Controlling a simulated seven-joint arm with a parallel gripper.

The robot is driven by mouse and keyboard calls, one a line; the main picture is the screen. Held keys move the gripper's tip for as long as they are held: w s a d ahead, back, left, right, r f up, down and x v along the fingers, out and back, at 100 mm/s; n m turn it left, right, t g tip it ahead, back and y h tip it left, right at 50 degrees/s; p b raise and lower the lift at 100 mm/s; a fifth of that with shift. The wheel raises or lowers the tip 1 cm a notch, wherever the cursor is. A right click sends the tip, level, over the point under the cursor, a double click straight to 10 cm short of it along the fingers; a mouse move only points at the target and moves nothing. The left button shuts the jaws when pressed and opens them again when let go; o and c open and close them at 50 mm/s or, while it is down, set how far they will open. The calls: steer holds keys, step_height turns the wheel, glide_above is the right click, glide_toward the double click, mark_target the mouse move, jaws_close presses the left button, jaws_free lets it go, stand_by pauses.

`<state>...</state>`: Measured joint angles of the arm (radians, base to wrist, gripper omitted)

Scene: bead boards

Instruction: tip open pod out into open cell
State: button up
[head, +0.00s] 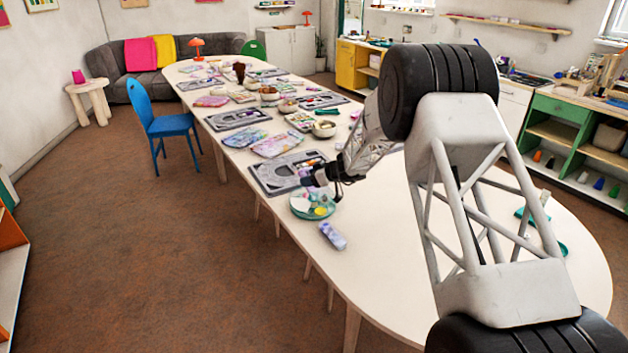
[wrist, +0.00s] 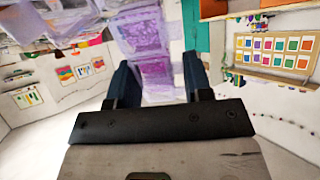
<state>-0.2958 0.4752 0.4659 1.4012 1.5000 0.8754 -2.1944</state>
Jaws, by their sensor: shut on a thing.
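My gripper (head: 322,177) is over the near side of the long white table, just above a round teal dish (head: 297,210). In the wrist view my gripper (wrist: 158,82) is shut on a clear pod (wrist: 157,75) with purple contents, between its two dark fingers. The wrist camera looks across the room, so the gripper is turned sideways or tipped. The pod's opening cannot be made out. The dish holds white and yellow patches. Which cell is the open one is too small to tell.
A grey bead board (head: 262,178) lies just behind the dish. A lilac case (head: 333,236) lies on the table in front of it. Several more boards, bowls and patterned cases crowd the table's far part. The near table end (head: 385,275) has bare room.

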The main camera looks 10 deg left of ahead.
steer(key=shift+w+a+f+g+h, duration=0.15)
steer(key=shift+a+h, duration=0.4)
steer(key=shift+h, duration=0.35)
steer(key=shift+w+a+f+g+h, duration=0.1)
steer(key=shift+a+g+h, duration=0.1)
steer(key=shift+a+h, duration=0.55)
steer(key=shift+w+a+f+g+h, duration=0.15)
steer(key=shift+a+h, duration=0.2)
steer(key=shift+h, duration=0.7)
steer(key=shift+w+a+f+g+h, duration=0.1)
steer(key=shift+a+f+g+h, duration=0.2)
steer(key=shift+h, duration=0.6)
steer(key=shift+s+a+f+g+h, duration=0.1)
steer(key=shift+a+f+h, duration=0.2)
steer(key=shift+h, duration=0.6)
steer(key=shift+w+a+f+g+h, duration=0.1)
steer(key=shift+a+f+g+h, duration=0.25)
steer(key=shift+h, duration=0.55)
steer(key=shift+d, duration=0.1)
steer(key=shift+f, duration=0.1)
